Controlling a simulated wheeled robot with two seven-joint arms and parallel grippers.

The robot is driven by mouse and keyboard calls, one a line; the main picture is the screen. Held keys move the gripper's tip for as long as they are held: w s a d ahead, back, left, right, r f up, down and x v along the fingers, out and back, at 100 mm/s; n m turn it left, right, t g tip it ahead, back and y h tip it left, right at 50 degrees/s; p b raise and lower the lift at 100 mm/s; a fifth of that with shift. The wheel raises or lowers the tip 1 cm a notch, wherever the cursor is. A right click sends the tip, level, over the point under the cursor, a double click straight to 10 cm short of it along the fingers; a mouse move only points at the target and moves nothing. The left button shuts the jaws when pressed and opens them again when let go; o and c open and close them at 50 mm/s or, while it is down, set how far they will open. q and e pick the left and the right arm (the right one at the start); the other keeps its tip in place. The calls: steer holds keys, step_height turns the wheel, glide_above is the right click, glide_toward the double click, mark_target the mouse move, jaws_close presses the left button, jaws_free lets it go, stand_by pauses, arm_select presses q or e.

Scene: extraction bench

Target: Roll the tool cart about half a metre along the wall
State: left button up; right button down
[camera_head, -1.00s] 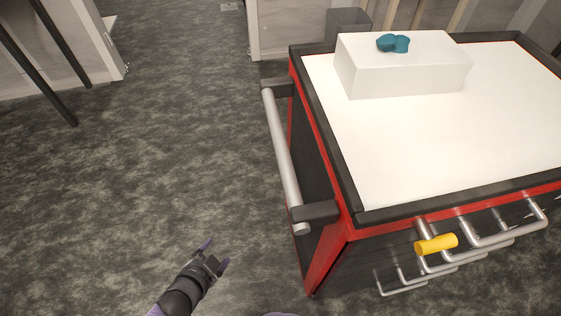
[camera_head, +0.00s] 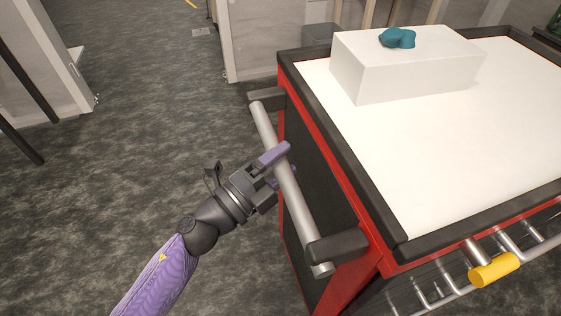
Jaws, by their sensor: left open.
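The tool cart (camera_head: 345,178) is red and black with a white top, and stands in the right half of the head view. A grey metal push bar (camera_head: 293,198) runs along its left side between two black brackets. My left gripper (camera_head: 282,166) is open at the middle of this bar. One purple finger shows over the bar and the other is partly hidden beside it. I cannot tell whether the fingers touch the bar. My right gripper is not in view.
A white box (camera_head: 395,80) with a teal object (camera_head: 397,38) on it sits on the cart top. Drawer handles and a yellow cylinder (camera_head: 493,270) are at the cart's front. A grey bin (camera_head: 320,37) stands behind. The carpet (camera_head: 150,130) to the left is clear.

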arm_select(q)
jaws_close()
stand_by(0.3)
stand_by(1.1)
